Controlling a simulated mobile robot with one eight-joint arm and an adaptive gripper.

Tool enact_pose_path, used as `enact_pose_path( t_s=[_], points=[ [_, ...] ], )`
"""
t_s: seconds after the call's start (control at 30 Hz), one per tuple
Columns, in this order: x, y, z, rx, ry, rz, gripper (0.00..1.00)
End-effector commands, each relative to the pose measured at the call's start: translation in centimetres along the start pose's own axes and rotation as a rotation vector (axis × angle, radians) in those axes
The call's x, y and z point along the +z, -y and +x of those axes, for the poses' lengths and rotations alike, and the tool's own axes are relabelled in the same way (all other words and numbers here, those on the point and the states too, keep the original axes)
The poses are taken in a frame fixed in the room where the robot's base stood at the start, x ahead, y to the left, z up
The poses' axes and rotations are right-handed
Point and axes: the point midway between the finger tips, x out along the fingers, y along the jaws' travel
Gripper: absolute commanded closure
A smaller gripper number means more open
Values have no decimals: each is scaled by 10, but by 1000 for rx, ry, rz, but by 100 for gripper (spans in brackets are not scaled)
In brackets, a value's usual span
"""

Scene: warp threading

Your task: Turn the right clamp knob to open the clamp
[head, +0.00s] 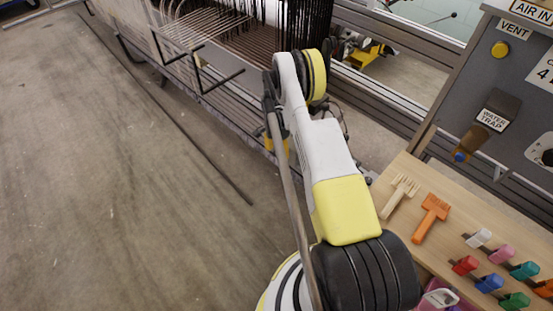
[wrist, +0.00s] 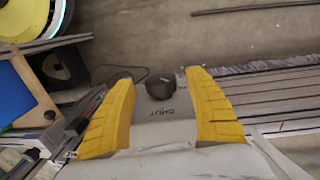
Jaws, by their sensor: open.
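In the wrist view, a dark round knob (wrist: 160,88) sits on a pale grey block (wrist: 165,135) with upside-down lettering that seems to read "SHUT". It appears to be the clamp knob. My gripper (wrist: 160,76) is open, with one yellow finger on each side of the knob and a clear gap at both sides. Neither finger visibly touches it. In the head view, only a bit of yellow at my gripper (head: 270,143) shows beside the machine, partly behind a grey bar. The knob is hidden there by my arm.
A machine frame with dark hanging threads (head: 285,25) and metal rails stands at the back. A wooden table (head: 400,225) at right holds combs and coloured clips. A grey panel (head: 480,75) stands behind it. The concrete floor (head: 90,200) at left is mostly clear.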

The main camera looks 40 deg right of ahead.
Motion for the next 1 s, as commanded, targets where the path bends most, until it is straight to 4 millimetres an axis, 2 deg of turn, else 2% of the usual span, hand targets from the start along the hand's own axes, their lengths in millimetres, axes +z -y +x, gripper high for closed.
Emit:
enact_pose_path(
  t_s=[0.03, 0.2, 0.5, 0.53, 0.7, 0.87, 1.0],
  points=[
    [0, 0, 11, 0, 0, 0, 37],
    [0, 0, 24, 0, 0, 0, 37],
    [0, 0, 25, 0, 0, -1, 37],
    [0, 0, 25, 0, 0, -1, 42],
    [0, 0, 25, 0, 0, -1, 92],
    [0, 0, 25, 2, 0, -1, 92],
    [0, 2, 25, 77, 0, -4, 92]
  ],
)
